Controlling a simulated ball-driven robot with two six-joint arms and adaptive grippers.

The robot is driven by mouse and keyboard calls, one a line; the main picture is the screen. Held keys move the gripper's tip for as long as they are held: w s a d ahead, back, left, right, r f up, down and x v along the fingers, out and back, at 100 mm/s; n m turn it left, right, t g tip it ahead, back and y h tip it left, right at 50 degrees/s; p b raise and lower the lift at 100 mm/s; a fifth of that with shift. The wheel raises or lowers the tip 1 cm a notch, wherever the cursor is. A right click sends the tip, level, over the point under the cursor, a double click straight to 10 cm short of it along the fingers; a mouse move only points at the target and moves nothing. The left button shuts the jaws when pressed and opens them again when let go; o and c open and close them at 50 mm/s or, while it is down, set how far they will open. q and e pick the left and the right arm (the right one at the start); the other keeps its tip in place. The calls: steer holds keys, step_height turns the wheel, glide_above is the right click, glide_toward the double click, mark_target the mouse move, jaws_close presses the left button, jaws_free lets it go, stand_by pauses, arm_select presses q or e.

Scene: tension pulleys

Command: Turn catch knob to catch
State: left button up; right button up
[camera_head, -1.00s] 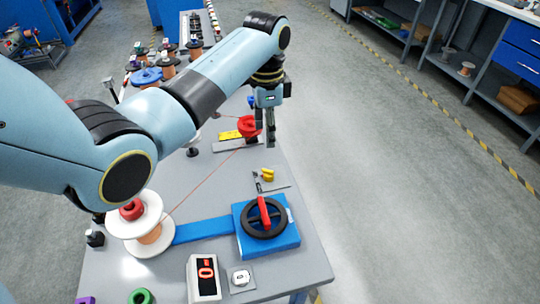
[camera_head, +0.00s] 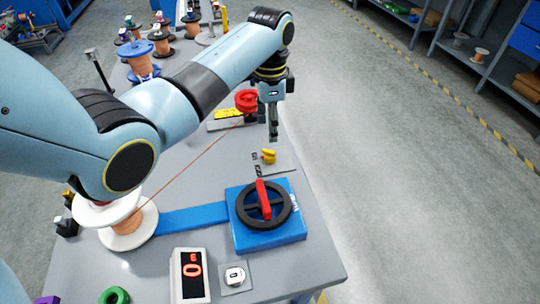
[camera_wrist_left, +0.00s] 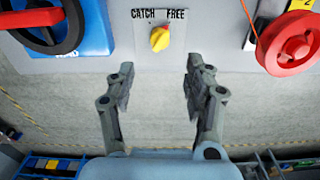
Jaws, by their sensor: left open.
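The yellow catch knob (camera_head: 268,156) sits on a small grey plate near the right edge of the table. In the left wrist view the knob (camera_wrist_left: 160,38) lies below the printed words CATCH at left and FREE at right. Its dark red mark leans up and right, toward FREE. My left gripper (camera_head: 273,137) points down just beyond the knob in the head view. In the left wrist view its two fingers (camera_wrist_left: 160,78) are apart and empty, with the knob ahead of the gap, not between them. My right gripper is not in view.
A black handwheel with a red handle (camera_head: 263,199) on a blue block is near the knob. A red pulley (camera_head: 246,101) stands on the other side. A thin line runs from a copper spool (camera_head: 130,222) toward the pulley. Floor to the right is clear.

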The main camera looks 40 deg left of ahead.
mark_target(270, 151)
arm_select(q)
step_height(270, 151, down, 10)
steer(key=shift+r+b, duration=0.15)
steer(key=shift+b, duration=0.65)
steer(key=shift+c, duration=0.2)
jaws_close()
